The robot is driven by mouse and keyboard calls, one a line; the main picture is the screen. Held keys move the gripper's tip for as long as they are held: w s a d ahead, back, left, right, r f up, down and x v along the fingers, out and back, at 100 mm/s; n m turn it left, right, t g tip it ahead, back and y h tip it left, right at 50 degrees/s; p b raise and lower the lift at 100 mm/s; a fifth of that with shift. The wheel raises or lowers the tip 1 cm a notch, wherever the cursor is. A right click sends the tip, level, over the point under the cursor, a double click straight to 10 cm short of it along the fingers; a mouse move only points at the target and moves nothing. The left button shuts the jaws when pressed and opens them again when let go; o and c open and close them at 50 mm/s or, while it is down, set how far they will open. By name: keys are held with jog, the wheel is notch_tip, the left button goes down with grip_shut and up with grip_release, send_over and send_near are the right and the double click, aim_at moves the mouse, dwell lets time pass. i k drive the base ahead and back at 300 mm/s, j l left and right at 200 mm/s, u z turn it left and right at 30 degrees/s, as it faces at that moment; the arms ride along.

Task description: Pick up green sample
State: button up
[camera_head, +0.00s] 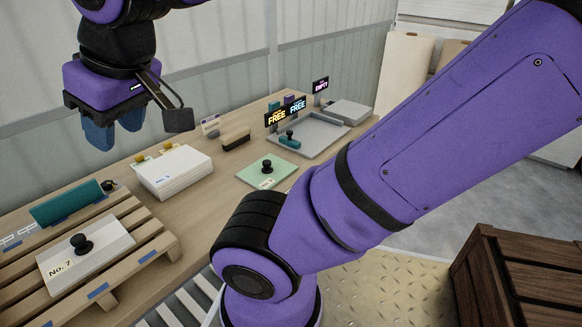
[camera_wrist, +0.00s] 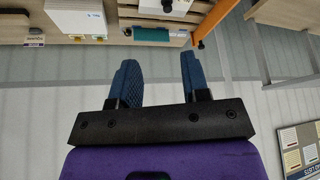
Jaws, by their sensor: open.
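The green sample (camera_head: 267,171) is a flat pale green plate with a black knob on top and a small white label. It lies on the wooden bench near the middle of the head view. My gripper (camera_head: 113,135) has blue fingers and hangs above and behind the bench at the upper left, well apart from the green sample. In the wrist view my gripper (camera_wrist: 155,80) shows two blue fingers spread apart with nothing between them. I cannot make out the green sample in the wrist view.
A white plate marked No. 7 (camera_head: 85,252) lies on a wooden pallet (camera_head: 155,237). A white stack (camera_head: 174,172), a dark-topped brush-like block (camera_head: 235,139) and a grey tray (camera_head: 327,136) with FREE signs (camera_head: 286,112) stand on the bench (camera_head: 215,192). A brown crate (camera_head: 510,275) is at lower right.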

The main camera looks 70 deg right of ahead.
aim_at(270, 170)
jog(key=z, duration=1.75)
jog(key=i+l, duration=0.15)
jog(key=l, duration=0.2)
jog(key=i+l+z, duration=0.15)
jog(key=i+l, duration=0.05)
jog(key=l, duration=0.15)
